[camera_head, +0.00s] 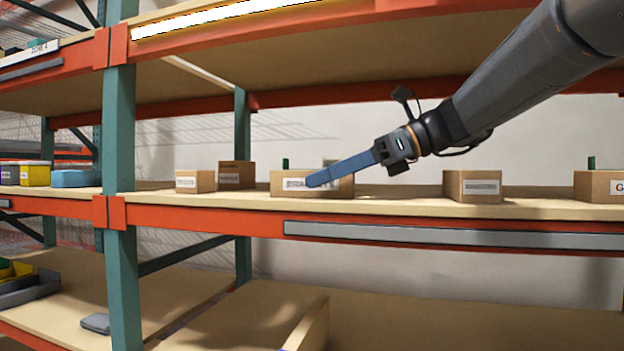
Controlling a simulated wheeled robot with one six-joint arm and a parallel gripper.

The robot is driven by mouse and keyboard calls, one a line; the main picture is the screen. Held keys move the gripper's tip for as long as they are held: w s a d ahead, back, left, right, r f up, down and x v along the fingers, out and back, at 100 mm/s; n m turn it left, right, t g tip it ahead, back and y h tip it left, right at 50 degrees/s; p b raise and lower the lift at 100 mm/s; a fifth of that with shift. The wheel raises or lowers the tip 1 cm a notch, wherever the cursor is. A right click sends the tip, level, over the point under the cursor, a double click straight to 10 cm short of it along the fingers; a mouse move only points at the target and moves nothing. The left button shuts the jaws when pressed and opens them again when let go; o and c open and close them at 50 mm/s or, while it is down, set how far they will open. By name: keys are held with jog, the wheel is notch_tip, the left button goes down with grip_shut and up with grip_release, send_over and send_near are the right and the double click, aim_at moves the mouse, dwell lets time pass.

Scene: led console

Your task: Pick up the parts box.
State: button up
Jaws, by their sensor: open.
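Several small brown cardboard boxes with white labels stand on the middle shelf; I cannot tell from their labels which is the parts box. The widest central box (283,188) is nearest my gripper. My gripper (315,180) reaches in from the upper right, its long blue fingers overlapping the front of that box and part of its label. The fingers are open and seen edge-on, with nothing visible between them. Whether they touch the box I cannot tell.
Other boxes stand at left (192,181), behind it (237,174), and at right (472,187) and far right (598,187). An orange shelf beam (200,218) runs along the front edge. A teal post (119,130) stands at left. Bare shelf lies between the central and right boxes.

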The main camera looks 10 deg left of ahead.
aim_at(283, 183)
jog(key=shift+p+x, duration=0.35)
jog(key=shift+x, duration=1.2)
jog(key=shift+r, duration=0.1)
jog(key=shift+c, duration=0.2)
jog(key=c, duration=1.1)
jog(key=shift+c, duration=0.4)
jog(key=shift+r, duration=0.15)
